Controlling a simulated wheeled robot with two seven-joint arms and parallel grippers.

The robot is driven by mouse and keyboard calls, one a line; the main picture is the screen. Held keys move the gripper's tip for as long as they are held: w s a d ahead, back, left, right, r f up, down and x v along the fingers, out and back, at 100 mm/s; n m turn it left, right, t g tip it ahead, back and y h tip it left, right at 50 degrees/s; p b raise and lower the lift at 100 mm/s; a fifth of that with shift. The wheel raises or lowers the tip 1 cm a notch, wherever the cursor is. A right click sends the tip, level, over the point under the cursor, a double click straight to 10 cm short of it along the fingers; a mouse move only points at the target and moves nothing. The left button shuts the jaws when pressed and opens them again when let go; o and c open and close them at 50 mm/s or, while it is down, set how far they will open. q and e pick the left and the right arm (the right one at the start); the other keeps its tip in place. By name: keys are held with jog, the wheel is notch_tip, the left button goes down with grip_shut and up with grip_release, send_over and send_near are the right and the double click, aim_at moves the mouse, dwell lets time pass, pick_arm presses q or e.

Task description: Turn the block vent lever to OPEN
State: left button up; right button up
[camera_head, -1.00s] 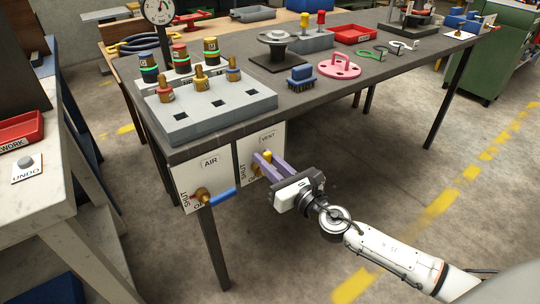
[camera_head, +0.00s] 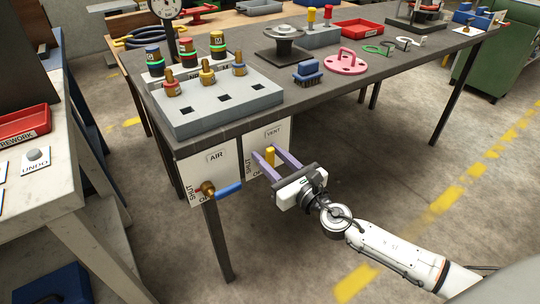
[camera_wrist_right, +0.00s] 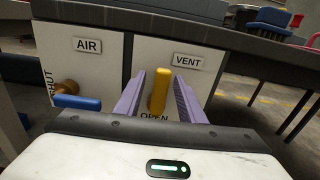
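The vent lever is yellow and stands in front of the white VENT panel (camera_head: 280,133) under the bench edge. In the head view the lever (camera_head: 270,155) is between the purple fingers of my right gripper (camera_head: 274,160). In the right wrist view the lever (camera_wrist_right: 159,92) points down to the OPEN label, which shows just below its end. My right gripper (camera_wrist_right: 158,98) is open, with one finger on each side of the lever. A gap shows on the right side; the left finger is close, and contact is unclear. The lever's pivot is hidden. My left gripper is not in view.
Just left is the AIR panel (camera_head: 216,157) with a blue-handled lever (camera_head: 229,189) pointing right. The bench top (camera_head: 240,128) overhangs both panels and carries a grey fitting block (camera_head: 222,101). A bench leg (camera_head: 217,240) stands below. The floor at right is clear.

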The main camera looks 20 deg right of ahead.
jog(key=shift+s, duration=0.1)
pick_arm(q)
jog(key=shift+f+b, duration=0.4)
jog(key=shift+b, duration=0.1)
pick_arm(e)
jog(key=s+d, duration=0.1)
jog(key=s, duration=0.9)
jog(key=shift+d, duration=0.35)
jog(key=s+a+f+m+g+h+p, duration=0.2)
jog(key=s+f+m+g+p, duration=0.55)
jog(key=m, duration=1.25)
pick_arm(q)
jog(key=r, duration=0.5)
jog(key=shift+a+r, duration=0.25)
pick_arm(e)
jog(key=s+a+f+m+g+y, duration=0.1)
jog(key=s+a+f+m, duration=0.6)
jog(key=m, duration=0.8)
jog(key=s+a, duration=0.2)
jog(key=s, duration=0.2)
jog(key=shift+s+f+m+g+y, duration=0.25)
jog(key=shift+f+m+g+y, duration=0.1)
jog(key=shift+f+m+y, duration=0.05)
